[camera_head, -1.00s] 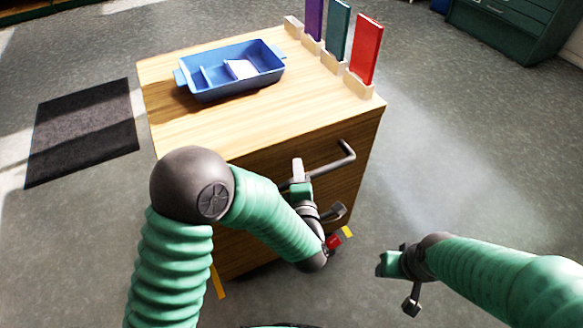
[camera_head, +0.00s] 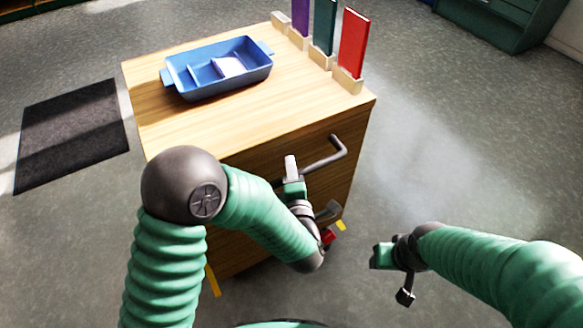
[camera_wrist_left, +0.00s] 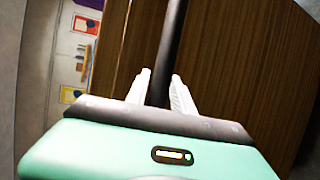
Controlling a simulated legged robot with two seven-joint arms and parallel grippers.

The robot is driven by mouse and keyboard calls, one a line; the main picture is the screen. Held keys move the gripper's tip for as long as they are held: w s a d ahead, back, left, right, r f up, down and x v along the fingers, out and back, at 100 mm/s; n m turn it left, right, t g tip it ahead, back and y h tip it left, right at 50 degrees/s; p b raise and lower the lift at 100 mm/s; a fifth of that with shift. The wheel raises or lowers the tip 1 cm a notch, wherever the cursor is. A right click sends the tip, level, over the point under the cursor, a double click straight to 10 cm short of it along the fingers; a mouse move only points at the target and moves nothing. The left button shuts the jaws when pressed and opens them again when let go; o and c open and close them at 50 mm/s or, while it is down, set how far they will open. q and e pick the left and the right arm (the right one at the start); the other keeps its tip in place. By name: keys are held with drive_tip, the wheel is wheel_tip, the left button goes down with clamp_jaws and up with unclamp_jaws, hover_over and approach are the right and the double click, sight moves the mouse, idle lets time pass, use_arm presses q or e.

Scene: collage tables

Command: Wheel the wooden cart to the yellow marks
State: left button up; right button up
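The wooden cart (camera_head: 240,118) stands in the centre of the head view, its handle side facing me. Its dark bar handle (camera_head: 335,155) sticks out near the top. My left gripper (camera_head: 291,163) is at the left part of this handle. In the left wrist view, the pale fingers (camera_wrist_left: 160,85) are closed around the dark handle bar (camera_wrist_left: 171,35). My right gripper (camera_head: 382,255) hangs free right of the cart; its fingers cannot be made out.
A blue tray (camera_head: 200,88) with a pale item lies on the cart top. Purple (camera_head: 300,15), teal (camera_head: 324,28) and red (camera_head: 353,42) panels stand in wooden holders along its right edge. A dark mat (camera_head: 72,135) lies left. Green cabinets (camera_head: 490,22) stand back right. Floor to the right is clear.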

use_arm(q)
drive_tip(key=p+v, duration=0.1)
drive_tip(key=v, duration=1)
drive_tip(key=shift+d+r, duration=0.1)
drive_tip(key=shift+d, duration=0.05)
